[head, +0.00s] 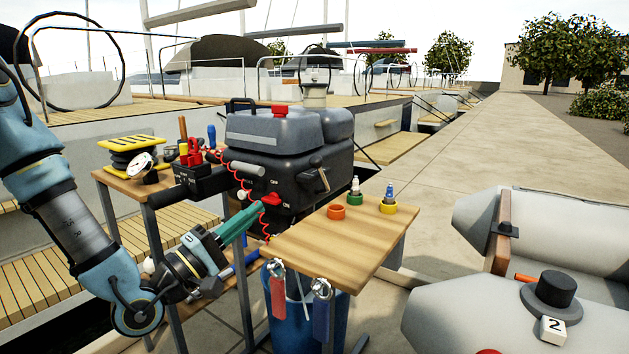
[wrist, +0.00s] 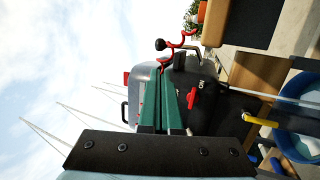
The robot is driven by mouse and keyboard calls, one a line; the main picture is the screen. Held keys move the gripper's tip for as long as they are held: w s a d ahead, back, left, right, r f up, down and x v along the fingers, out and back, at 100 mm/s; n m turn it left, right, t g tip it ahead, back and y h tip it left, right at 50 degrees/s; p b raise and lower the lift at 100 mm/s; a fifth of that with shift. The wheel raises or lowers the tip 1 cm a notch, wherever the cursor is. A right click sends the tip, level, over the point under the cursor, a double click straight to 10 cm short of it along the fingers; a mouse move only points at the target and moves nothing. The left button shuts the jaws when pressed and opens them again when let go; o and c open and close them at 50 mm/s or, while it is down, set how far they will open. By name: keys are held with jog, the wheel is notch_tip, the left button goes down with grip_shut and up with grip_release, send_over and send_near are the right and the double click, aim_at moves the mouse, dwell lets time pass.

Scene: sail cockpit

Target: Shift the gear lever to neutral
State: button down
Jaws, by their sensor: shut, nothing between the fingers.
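The outboard motor (head: 270,130) has a grey cowl and a black body and stands at the bench. On its right side is a short lever with a black knob (head: 317,162) and a pale metal plate, which looks like the gear lever. I cannot clearly make it out in the wrist view. My gripper (head: 251,211) has green fingers, shut and empty, pointing up and right at the motor's lower front. The fingers (wrist: 160,68) also show in the wrist view, close together. Near them is a red switch (head: 271,199) marked ON, also in the wrist view (wrist: 191,98).
A red coiled cord (head: 240,183) hangs close to my fingers. A wooden side table (head: 330,245) with coloured rings stands right of my gripper, with a blue bucket (head: 300,318) below. A grey inflatable boat (head: 460,320) lies at right. The paved quay behind is free.

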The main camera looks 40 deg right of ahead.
aim_at(311, 164)
jog(key=shift+d+r, duration=0.1)
jog(key=shift+d, duration=0.05)
jog(key=p+x, duration=0.1)
jog(key=x, duration=1.2)
jog(key=shift+w+d+r, duration=0.1)
jog(key=shift+d, duration=0.25)
jog(key=shift+r+p, duration=0.1)
jog(key=shift+p, duration=0.3)
